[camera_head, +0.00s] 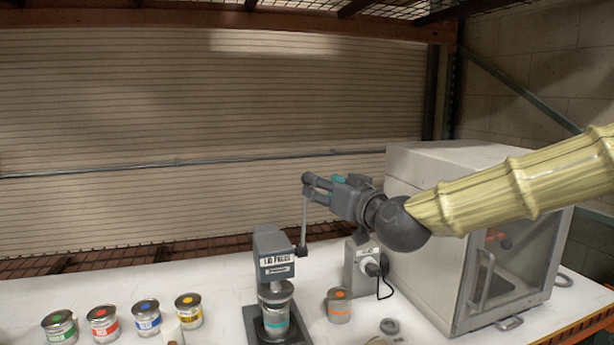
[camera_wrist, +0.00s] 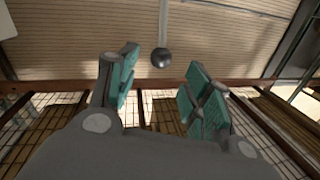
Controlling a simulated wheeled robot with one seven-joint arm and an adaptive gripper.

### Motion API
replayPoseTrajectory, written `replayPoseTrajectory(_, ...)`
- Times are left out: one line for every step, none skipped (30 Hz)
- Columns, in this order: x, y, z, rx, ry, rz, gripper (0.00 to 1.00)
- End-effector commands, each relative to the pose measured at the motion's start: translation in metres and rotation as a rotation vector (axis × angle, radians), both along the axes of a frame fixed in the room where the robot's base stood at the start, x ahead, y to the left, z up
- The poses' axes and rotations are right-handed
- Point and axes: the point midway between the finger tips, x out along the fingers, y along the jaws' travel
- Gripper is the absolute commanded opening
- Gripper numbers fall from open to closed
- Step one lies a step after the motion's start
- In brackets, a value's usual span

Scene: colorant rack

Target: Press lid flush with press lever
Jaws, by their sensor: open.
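The grey lid press (camera_head: 272,250) stands on the white table with a can (camera_head: 275,322) under its head. The can has a teal and orange band. Its lid is partly hidden by the press head, so I cannot tell if it is flush. The press lever (camera_head: 304,218) rises nearly upright at the press's right side. My gripper (camera_head: 308,184) is at the lever's top end, with its fingers apart. In the wrist view, the lever's dark round knob (camera_wrist: 160,57) appears between the open teal-padded fingers (camera_wrist: 160,78); no contact shows.
Several labelled cans (camera_head: 103,324) stand in a row at the left. Another orange-topped can (camera_head: 339,305) stands right of the press. A grey device (camera_head: 361,268) and a large glass-fronted cabinet (camera_head: 440,210) occupy the right side.

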Motion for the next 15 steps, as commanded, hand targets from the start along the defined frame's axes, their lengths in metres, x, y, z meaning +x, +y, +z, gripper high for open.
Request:
replayPoseTrajectory(0.006, 0.003, 0.001, 0.0, 0.001, 0.0, 0.5)
replayPoseTrajectory(0.009, 0.005, 0.001, -0.001, 0.002, 0.0, 0.5)
replayPoseTrajectory(0.013, 0.008, 0.001, -0.001, 0.002, 0.0, 0.5)
replayPoseTrajectory(0.016, 0.01, 0.001, -0.001, 0.002, 0.0, 0.5)
replayPoseTrajectory(0.019, 0.011, 0.001, -0.001, 0.002, 0.001, 0.5)
replayPoseTrajectory(0.023, 0.014, 0.001, 0.0, 0.001, 0.001, 0.5)
replayPoseTrajectory(0.026, 0.016, 0.002, 0.0, 0.001, 0.001, 0.5)
replayPoseTrajectory(0.029, 0.018, 0.002, -0.001, 0.001, 0.002, 0.5)
replayPoseTrajectory(0.034, 0.021, 0.001, -0.001, 0.001, 0.002, 0.5)
replayPoseTrajectory(0.037, 0.022, 0.001, -0.001, 0.001, 0.002, 0.5)
replayPoseTrajectory(0.04, 0.024, 0.001, -0.001, 0.001, 0.002, 0.5)
replayPoseTrajectory(0.043, 0.026, 0.001, 0.0, 0.003, 0.003, 0.5)
replayPoseTrajectory(0.046, 0.028, 0.001, 0.0, 0.003, 0.003, 0.5)
replayPoseTrajectory(0.049, 0.03, 0.001, 0.0, 0.002, 0.002, 0.5)
replayPoseTrajectory(0.052, 0.031, 0.001, 0.001, 0.001, 0.003, 0.5)
